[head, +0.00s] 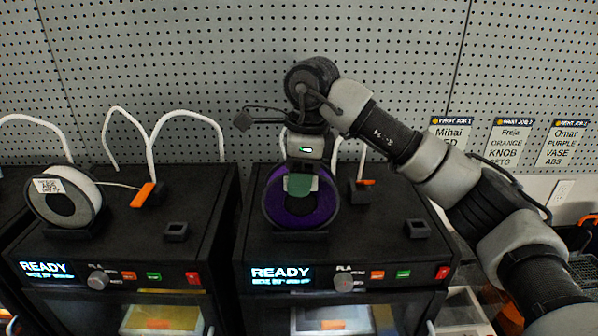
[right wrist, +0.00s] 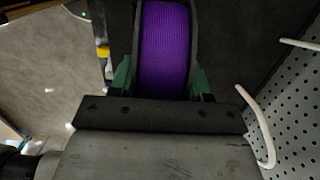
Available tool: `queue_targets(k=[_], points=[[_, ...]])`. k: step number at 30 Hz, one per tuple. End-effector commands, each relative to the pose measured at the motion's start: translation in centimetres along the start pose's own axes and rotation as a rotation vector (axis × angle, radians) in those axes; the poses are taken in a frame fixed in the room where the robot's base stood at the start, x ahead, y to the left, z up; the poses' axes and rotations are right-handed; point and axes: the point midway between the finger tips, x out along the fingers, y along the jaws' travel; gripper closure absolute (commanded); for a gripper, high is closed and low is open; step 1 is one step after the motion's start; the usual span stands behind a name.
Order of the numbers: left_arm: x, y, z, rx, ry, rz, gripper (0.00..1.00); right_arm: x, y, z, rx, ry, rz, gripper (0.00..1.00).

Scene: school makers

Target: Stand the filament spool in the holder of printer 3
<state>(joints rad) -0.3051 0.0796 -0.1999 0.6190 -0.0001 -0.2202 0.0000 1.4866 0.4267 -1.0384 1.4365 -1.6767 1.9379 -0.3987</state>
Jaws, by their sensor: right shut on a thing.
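The filament spool (head: 323,206) is purple with dark flanges. It is upright above the front left part of the right-hand printer's top (head: 375,235). My right gripper (head: 300,187) comes down from above and is shut on its upper part. In the right wrist view the purple winding (right wrist: 163,45) sits between the green fingers (right wrist: 163,80). No printer number is readable. My left gripper is not in view.
A white spool (head: 62,196) stands on the left printer (head: 120,250). White tubes (head: 172,120) arch up behind the printers. Small dark blocks (head: 417,229) sit on the printer tops. A pegboard wall (head: 200,60) with job cards (head: 506,141) is behind.

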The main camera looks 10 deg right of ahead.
Motion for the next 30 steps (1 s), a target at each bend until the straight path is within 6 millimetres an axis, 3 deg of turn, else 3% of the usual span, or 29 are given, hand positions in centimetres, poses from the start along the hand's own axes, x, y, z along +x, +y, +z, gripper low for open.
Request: queue_targets(k=[5,6,10,22,30], points=[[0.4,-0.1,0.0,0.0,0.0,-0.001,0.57,0.4,0.0,-0.1,0.0,0.0,-0.001,0.87],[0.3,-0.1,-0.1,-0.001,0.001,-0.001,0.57,0.3,0.0,-0.1,0.0,0.001,0.0,0.46],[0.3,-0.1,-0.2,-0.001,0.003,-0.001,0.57,0.3,0.0,-0.1,0.0,0.001,0.0,0.27],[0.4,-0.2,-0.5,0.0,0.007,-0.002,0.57,-0.6,-0.1,0.0,0.001,0.0,-0.002,0.27],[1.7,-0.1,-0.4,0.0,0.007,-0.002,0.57,-6.0,-0.1,0.0,0.001,0.0,-0.006,0.27]])
